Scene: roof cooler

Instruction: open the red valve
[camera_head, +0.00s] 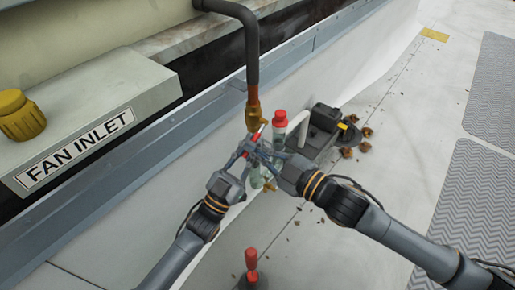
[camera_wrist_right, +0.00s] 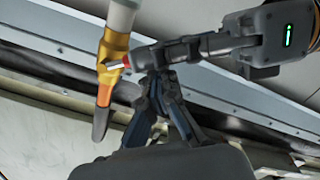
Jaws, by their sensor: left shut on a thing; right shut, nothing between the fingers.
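A brass valve (camera_head: 252,118) sits at the lower end of the dark bent pipe, and a small red handle (camera_head: 261,130) shows beside it. My right gripper (camera_head: 268,153) is shut and empty, close beside the left fingers. Its fingers (camera_wrist_right: 157,85) also show in the wrist view. The fingers partly hide the handle.
A red-capped bottle (camera_head: 280,125) stands just behind my right gripper. A dark device (camera_head: 325,125) with brown debris lies to the right. A FAN INLET box (camera_head: 85,115) with a yellow cap (camera_head: 20,115) is at left. A red-topped object (camera_head: 251,260) stands in front.

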